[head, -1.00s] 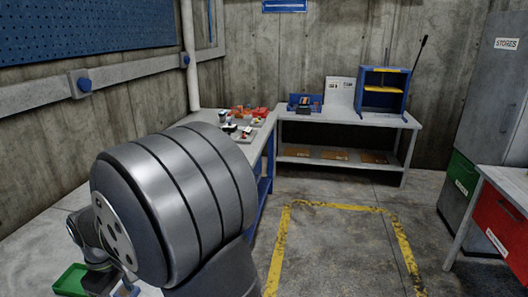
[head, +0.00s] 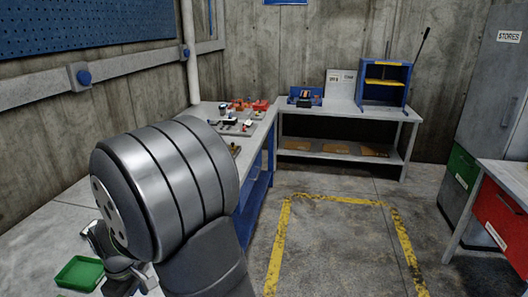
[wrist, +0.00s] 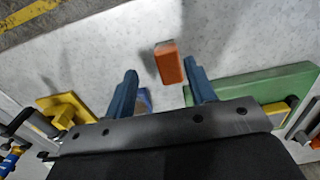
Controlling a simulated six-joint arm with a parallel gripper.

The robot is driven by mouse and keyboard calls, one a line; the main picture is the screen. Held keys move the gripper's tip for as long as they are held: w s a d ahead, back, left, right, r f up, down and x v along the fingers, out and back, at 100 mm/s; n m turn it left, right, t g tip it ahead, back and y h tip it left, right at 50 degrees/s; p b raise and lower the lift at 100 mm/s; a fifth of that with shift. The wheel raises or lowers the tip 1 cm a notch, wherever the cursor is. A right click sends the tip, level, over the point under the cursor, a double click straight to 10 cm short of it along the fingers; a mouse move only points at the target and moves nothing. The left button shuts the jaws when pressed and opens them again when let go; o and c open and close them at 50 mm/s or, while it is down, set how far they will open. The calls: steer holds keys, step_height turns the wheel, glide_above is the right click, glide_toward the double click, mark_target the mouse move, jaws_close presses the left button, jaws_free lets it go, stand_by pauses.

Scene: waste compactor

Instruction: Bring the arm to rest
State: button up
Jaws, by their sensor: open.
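My gripper (wrist: 160,72) shows in the wrist view with its two blue fingers apart. An orange block (wrist: 168,62) lies on the pale tabletop, seen between and beyond the fingertips. I cannot tell how far it is from them. Nothing shows clasped between the fingers. In the head view my large grey arm joint fills the lower left and hides part of the bench.
A green tray (head: 80,273) lies on the near bench. In the wrist view a green piece (wrist: 262,92) and a yellow piece (wrist: 66,113) flank the gripper. A blue compactor frame (head: 385,85) stands on the back table. Yellow-marked floor (head: 335,240) is clear.

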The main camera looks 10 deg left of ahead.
steer(key=w+d+r, duration=0.5)
steer(key=d+r, duration=0.1)
steer(key=d, duration=0.3)
steer(key=w+d+f+m, duration=0.95)
steer(key=w+d, duration=0.25)
steer(key=w, duration=0.3)
steer(key=w+d+f+m, duration=0.3)
steer(key=d+f+m, duration=0.1)
steer(key=d, duration=0.5)
steer(key=w+d+f+m, duration=0.3)
steer(key=d+f, duration=0.3)
steer(key=d, duration=0.3)
steer(key=shift+w+d+f+m, duration=0.2)
steer(key=shift+w+m, duration=0.1)
steer(key=shift+m, duration=0.25)
stand_by(0.7)
